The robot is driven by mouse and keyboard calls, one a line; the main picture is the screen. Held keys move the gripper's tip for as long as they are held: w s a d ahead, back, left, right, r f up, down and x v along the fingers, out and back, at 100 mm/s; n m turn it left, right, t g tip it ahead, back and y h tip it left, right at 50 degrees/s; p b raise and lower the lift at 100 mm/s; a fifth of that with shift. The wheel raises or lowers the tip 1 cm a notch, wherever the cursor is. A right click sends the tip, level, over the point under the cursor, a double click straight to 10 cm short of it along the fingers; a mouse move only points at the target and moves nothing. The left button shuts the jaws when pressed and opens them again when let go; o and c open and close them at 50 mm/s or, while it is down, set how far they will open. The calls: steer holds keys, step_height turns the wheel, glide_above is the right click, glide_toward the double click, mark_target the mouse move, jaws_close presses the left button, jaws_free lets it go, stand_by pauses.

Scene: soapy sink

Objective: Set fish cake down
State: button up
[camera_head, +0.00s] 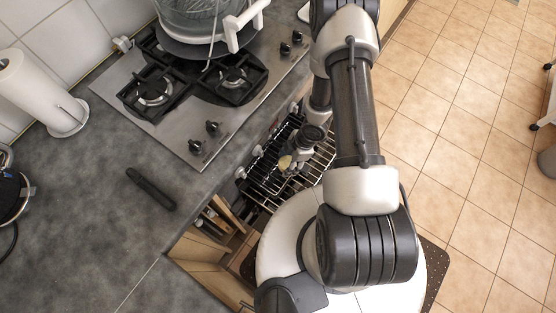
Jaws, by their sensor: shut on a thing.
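The fish cake appears to be the small pale yellow piece (285,162) at the tip of my gripper (291,165). My gripper is shut on it and points down over a dark wire rack (262,181) below the counter's front edge. The fish cake is small in this view and partly hidden by the gripper. I cannot tell whether it touches the rack or hangs above it.
A gas hob (190,133) with a large glass-sided pot (190,14) is set in the grey counter (85,195). A dark handle-like object (151,188) and a paper roll (38,92) are on the counter. An open wooden compartment (207,262) lies beside the rack.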

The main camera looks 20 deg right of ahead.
mark_target(275, 166)
steer(key=w+a, duration=0.1)
steer(key=w+a+f, duration=0.1)
steer(key=w, duration=0.1)
steer(key=shift+w+a+f, duration=0.1)
steer(key=shift+w+a, duration=0.15)
steer(key=shift+a, duration=0.05)
step_height(275, 166, down, 6)
steer(key=b, duration=0.3)
steer(key=shift+w, duration=0.2)
steer(key=shift+f, duration=0.1)
steer(key=o, duration=1.2)
steer(key=shift+r, duration=0.2)
